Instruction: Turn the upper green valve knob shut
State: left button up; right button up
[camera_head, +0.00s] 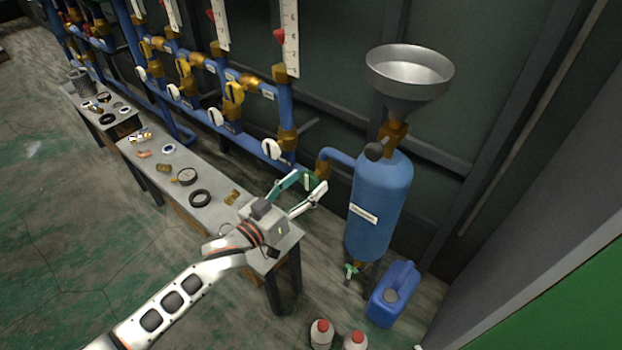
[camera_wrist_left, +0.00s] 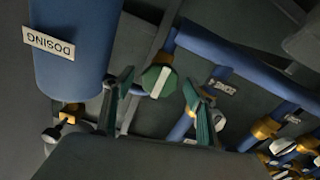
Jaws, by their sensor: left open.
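The upper green valve knob (camera_wrist_left: 159,81) is a round green disc with a white bar across it, in the middle of the left wrist view. In the head view it is small and largely hidden by my left gripper (camera_head: 303,186), near the pipe elbow left of the blue dosing tank (camera_head: 379,205). My left gripper is open, with its two green-tipped fingers on either side of the knob in the wrist view. I cannot tell whether either finger touches it. A lower green valve (camera_head: 350,270) sits under the tank. My right gripper is not in view.
A grey bench (camera_head: 222,210) with loose rings and fittings runs along the wall under blue pipes. White-handled valves (camera_head: 271,149) stand to the left. A metal funnel (camera_head: 409,75) tops the tank. A blue jug (camera_head: 393,294) and two red-capped bottles (camera_head: 321,333) stand on the floor.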

pick_arm(q)
jog(key=shift+x, duration=1.2)
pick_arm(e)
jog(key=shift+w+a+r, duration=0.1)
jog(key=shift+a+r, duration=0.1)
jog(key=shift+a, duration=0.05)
pick_arm(q)
jog(key=c, duration=1.1)
jog(key=shift+c, duration=0.2)
